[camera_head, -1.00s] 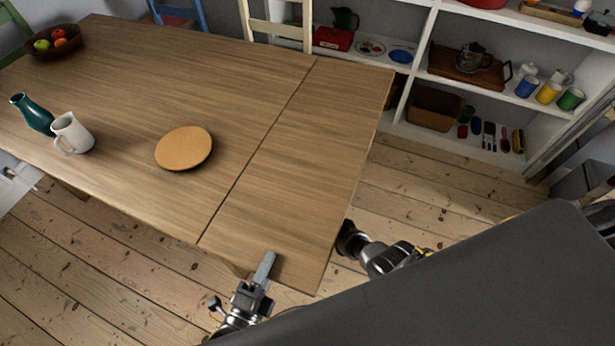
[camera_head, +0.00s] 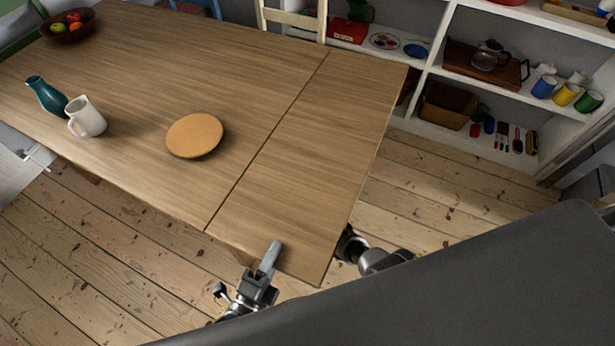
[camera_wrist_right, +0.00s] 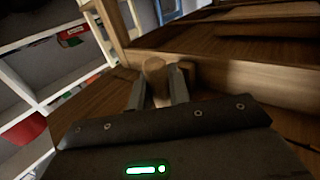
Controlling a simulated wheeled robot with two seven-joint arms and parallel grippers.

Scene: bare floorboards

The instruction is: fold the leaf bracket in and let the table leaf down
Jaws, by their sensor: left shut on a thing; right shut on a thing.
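The table leaf (camera_head: 322,130) is the right end section of the wooden table, level with the main top (camera_head: 230,65) across a thin seam. My left gripper (camera_head: 270,258) is shut on the leaf's near edge, one finger lying on top. My right gripper (camera_head: 347,244) is beside and below the leaf's right edge, its tips hidden in the head view. In the right wrist view, my right gripper (camera_wrist_right: 159,88) is shut on a round wooden knob (camera_wrist_right: 154,70) under the table. The knob seems to belong to the leaf bracket, which is mostly in shadow.
The leaf is bare. White shelves (camera_head: 430,70) stand behind, with a cream chair (camera_head: 292,18) nearby. Floor right of the leaf is clear.

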